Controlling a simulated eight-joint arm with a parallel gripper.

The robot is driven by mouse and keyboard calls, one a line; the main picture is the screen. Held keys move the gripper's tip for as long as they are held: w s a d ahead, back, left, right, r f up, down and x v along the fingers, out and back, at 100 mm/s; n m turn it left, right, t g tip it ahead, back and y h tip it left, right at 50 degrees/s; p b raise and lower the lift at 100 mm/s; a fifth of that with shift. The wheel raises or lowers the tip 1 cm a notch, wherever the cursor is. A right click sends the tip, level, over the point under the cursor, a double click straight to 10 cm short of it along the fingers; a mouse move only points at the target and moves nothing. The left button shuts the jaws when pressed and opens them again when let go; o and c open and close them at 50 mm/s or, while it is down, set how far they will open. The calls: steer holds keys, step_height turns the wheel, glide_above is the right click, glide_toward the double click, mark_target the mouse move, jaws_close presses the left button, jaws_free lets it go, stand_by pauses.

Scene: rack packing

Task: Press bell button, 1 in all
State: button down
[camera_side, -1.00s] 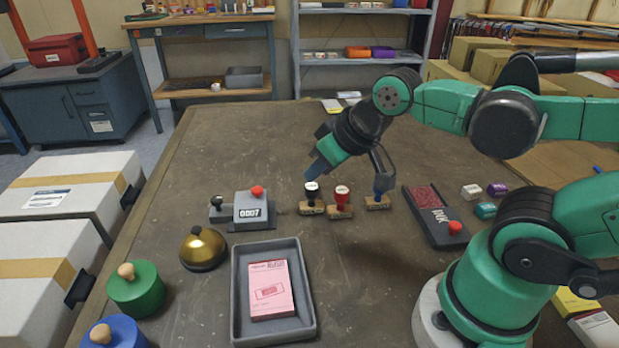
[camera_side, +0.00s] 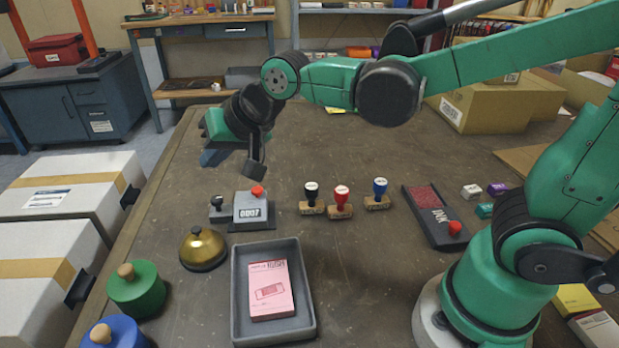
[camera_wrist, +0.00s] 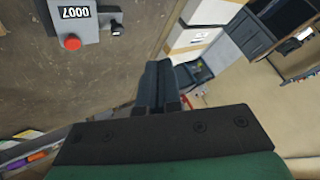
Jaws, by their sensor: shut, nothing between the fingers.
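The bell (camera_side: 203,250) is a gold dome on a dark base, standing on the table left of centre in the side view. Its small button (camera_side: 196,231) shows on top, with nothing touching it. My gripper (camera_side: 213,158) is shut and empty, in the air beyond the bell and the counter device, apart from both. In the wrist view my gripper's fingers (camera_wrist: 157,84) are together with nothing held. The bell does not show in the wrist view.
A grey counter device (camera_side: 250,208) with a red knob stands right of the bell, and also shows in the wrist view (camera_wrist: 92,8). A grey tray (camera_side: 239,300) with pink cards, green (camera_side: 137,290) and blue (camera_side: 120,333) knobbed weights, several stamps (camera_side: 341,208) and an ink pad (camera_side: 432,218) surround it.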

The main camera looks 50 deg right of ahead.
steer(key=m, duration=0.1)
glide_above(202, 238)
steer(key=shift+f+y, duration=0.25)
steer(key=shift+y, duration=0.15)
steer(key=shift+f, duration=4.4)
steer(key=shift+f, duration=0.1)
steer(key=shift+f, duration=0.3)
steer(key=shift+f, duration=0.45)
steer(key=shift+r, duration=0.9)
